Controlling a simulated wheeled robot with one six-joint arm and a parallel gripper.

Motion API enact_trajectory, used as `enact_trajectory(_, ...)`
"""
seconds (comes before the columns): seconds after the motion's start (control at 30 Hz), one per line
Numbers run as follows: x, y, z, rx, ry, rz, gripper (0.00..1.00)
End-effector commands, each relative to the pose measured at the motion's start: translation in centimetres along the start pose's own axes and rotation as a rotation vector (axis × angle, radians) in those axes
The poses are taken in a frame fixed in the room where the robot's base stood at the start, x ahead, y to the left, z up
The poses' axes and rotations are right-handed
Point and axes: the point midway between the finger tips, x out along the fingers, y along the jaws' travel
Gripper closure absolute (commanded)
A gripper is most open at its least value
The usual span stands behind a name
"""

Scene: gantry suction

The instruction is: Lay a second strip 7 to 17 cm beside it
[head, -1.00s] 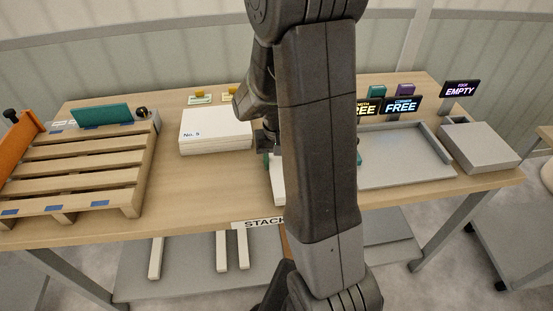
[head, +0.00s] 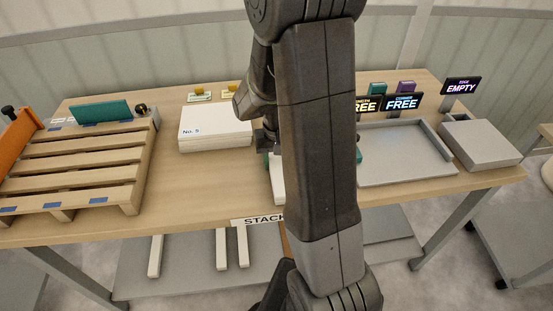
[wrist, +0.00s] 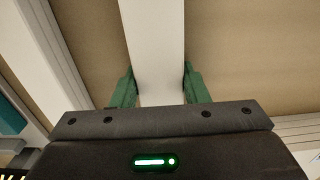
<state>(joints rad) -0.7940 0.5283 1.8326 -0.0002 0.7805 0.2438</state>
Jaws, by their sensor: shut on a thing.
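My gripper (wrist: 158,80) has its two green fingers on either side of a long white strip (wrist: 152,35) and is shut on it. The strip runs away up the wrist view, above or on a tan surface; its height is unclear. In the head view, the near end of the strip (head: 278,188) shows left of my arm, over the table by the STACK label (head: 262,221). My arm hides most of it and most of the gripper. Other white strips (head: 222,250) show below the tabletop. I cannot tell which strip is the first one laid.
A wooden pallet (head: 85,161) stands on the table at left, and a stack of white boards (head: 215,128) labelled No. 5 at the middle. A grey tray (head: 405,165) and a grey box (head: 482,147) are at right. Bare tabletop (head: 190,190) lies in front of the boards.

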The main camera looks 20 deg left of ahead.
Motion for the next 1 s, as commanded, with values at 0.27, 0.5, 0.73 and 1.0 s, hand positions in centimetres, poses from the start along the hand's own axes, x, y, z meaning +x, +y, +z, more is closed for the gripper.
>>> enact_trajectory(0.27, 0.1, 0.0, 0.0, 0.000, 0.000, 0.000, 0.34)
enact_trajectory(0.5, 0.1, 0.0, 0.0, 0.000, 0.000, 0.000, 0.34)
enact_trajectory(0.73, -2.1, 0.0, -0.1, 0.000, 0.004, -0.001, 0.34)
enact_trajectory(1.0, -8.3, 0.0, -0.1, 0.000, 0.007, -0.002, 0.34)
